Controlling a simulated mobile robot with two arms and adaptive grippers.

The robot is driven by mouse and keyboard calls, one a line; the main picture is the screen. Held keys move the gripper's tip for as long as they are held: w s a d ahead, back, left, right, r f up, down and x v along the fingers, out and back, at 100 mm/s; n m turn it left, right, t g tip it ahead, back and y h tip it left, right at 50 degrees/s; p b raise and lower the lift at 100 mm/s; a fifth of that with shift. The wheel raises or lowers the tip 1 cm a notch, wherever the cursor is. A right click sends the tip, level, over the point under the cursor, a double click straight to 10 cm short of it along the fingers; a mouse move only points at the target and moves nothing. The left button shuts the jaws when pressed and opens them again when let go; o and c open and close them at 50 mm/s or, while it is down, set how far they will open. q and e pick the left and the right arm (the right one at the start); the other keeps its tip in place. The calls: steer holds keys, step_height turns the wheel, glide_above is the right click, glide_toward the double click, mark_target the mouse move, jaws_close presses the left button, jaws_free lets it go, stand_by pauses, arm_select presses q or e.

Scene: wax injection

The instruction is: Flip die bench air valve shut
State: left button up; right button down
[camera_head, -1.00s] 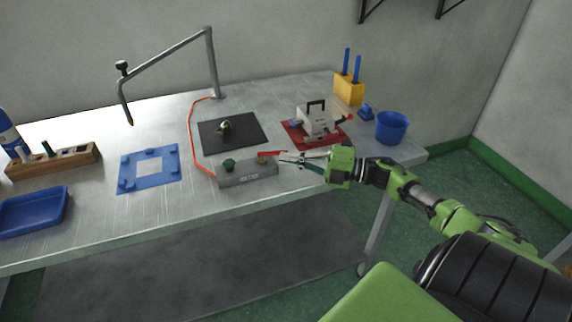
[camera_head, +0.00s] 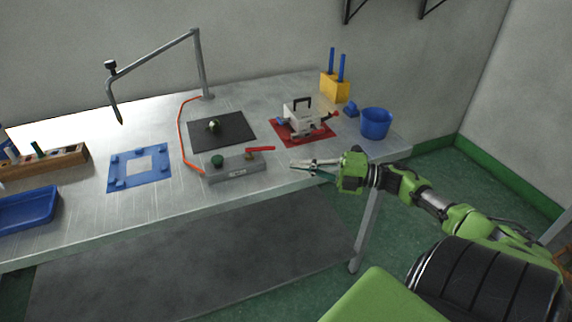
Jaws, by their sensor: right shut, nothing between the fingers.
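The air valve is on a grey block (camera_head: 236,171) at the front of the metal bench. Its red lever (camera_head: 260,149) points to the right from a brass body at the block's right end. A green knob (camera_head: 217,161) sits at the block's left end, and an orange hose (camera_head: 181,137) runs behind it. My right gripper (camera_head: 293,164) is shut and empty. It is to the right of the lever, near the bench's front edge, with a gap between its fingertips and the lever. My left gripper is out of view.
A red mat (camera_head: 318,141) with a grey clamp-like die (camera_head: 297,119) lies behind my right gripper. A black mat (camera_head: 236,125), a blue frame (camera_head: 122,180), a blue cup (camera_head: 376,123) and a yellow holder (camera_head: 329,88) are also on the bench. A jointed metal arm (camera_head: 160,48) rises at the back.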

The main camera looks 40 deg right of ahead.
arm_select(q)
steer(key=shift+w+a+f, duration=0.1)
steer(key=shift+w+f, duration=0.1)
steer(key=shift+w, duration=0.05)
arm_select(e)
steer(key=v, duration=0.4)
steer(key=shift+s+d+r, duration=0.1)
steer(key=shift+s+r, duration=0.1)
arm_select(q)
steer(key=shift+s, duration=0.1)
